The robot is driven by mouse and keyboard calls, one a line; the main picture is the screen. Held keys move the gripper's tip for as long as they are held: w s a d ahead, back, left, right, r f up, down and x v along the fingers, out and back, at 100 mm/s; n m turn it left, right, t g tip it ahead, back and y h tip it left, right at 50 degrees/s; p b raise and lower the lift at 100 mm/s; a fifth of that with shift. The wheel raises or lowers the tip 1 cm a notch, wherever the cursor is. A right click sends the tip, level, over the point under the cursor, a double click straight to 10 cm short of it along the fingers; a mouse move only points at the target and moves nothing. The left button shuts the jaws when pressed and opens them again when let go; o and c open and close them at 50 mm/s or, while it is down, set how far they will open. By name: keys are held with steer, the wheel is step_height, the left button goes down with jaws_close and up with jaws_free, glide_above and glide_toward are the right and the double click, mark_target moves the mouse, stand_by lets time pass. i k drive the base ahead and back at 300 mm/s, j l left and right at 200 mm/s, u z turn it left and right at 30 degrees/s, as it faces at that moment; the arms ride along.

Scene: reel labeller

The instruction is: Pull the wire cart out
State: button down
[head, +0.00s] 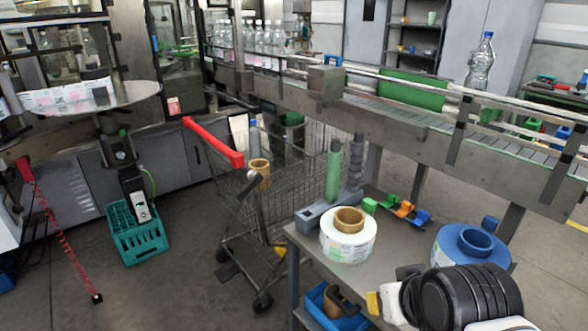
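The wire cart (283,213) stands on the floor in the middle of the head view, with its far part close to the conveyor. A red handle bar (213,142) runs along its upper left end. Dark wheels show below, one of them at the front (262,303). A brown roll (259,172) shows at the basket's near end, with pale sheets and a bottle behind the bar. The bench hides part of the cart's right side. Black and white parts of my arm fill the bottom right corner. I cannot make out my gripper's fingers anywhere.
A grey bench (380,258) with label reels (347,236) stands right of the cart. The conveyor (400,118) crosses behind it. A teal crate (136,233) sits on the floor at left, near a hanging red coiled cable (62,235). The floor (180,285) at front left is clear.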

mark_target(263, 300)
steer(key=i+j+u, duration=0.1)
steer(key=j, duration=0.35)
steer(key=i+j+u, duration=0.1)
steer(key=i+j, duration=0.2)
steer(key=j, duration=0.15)
steer(key=i+j+u, duration=0.1)
steer(key=j, duration=0.35)
steer(key=i+j+u, duration=0.1)
steer(key=i+j, duration=0.5)
steer(key=j, duration=0.25)
steer(key=u, duration=0.05)
